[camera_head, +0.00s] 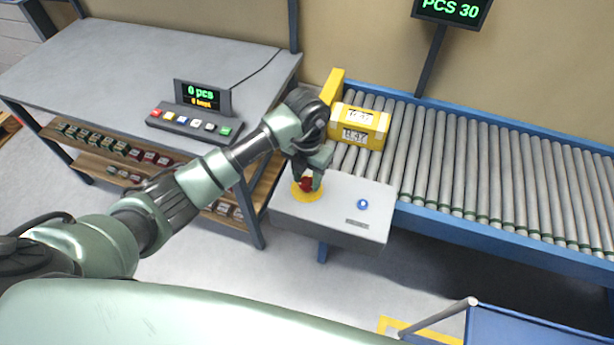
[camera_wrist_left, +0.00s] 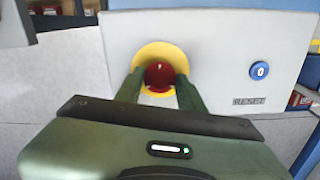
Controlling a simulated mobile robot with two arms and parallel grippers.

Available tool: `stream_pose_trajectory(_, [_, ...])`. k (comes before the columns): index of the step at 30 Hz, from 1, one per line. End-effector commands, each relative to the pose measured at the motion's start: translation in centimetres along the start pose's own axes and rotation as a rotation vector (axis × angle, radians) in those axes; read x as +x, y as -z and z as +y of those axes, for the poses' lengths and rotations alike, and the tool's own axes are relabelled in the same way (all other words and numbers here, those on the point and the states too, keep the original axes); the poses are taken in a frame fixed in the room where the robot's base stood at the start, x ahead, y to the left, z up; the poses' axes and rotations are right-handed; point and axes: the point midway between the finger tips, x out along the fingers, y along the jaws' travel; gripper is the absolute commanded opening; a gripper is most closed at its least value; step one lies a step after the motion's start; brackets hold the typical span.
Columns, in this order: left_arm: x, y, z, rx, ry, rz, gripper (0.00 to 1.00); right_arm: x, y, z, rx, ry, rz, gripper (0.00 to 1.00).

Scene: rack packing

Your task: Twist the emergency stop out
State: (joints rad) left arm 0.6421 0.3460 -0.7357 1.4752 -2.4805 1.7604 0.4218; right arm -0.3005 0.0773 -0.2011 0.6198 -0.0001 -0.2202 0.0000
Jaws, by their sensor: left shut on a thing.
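The red emergency stop (camera_head: 306,185) sits on a yellow disc (camera_head: 304,195) on top of a grey control box (camera_head: 345,228). In the left wrist view the red knob (camera_wrist_left: 160,76) shows between my two fingers, with the yellow disc (camera_wrist_left: 165,50) behind it. My left gripper (camera_head: 308,180) is shut on the knob from above; its fingers (camera_wrist_left: 160,88) lie on either side of it. A blue reset button (camera_head: 362,204) is on the same box, to the right; it also shows in the left wrist view (camera_wrist_left: 259,71). My right gripper is not in view.
A roller conveyor (camera_head: 480,170) runs to the right behind the box, with a yellow carton (camera_head: 358,126) at its left end. A grey table (camera_head: 130,70) at left holds a button panel with a display (camera_head: 203,97). A blue cart (camera_head: 530,330) stands at front right.

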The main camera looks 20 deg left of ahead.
Motion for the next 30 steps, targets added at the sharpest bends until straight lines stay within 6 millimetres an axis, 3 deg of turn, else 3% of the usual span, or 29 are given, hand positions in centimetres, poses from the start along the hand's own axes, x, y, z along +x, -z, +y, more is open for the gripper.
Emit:
stream_pose_trajectory(11, [0.2,-0.1,0.2,0.109,-0.003,-0.001,0.0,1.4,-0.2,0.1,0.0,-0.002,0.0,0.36])
stream_pose_trajectory(30, [0.4,-0.1,0.1,0.591,-0.003,-0.001,0.0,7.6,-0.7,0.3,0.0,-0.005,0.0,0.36])
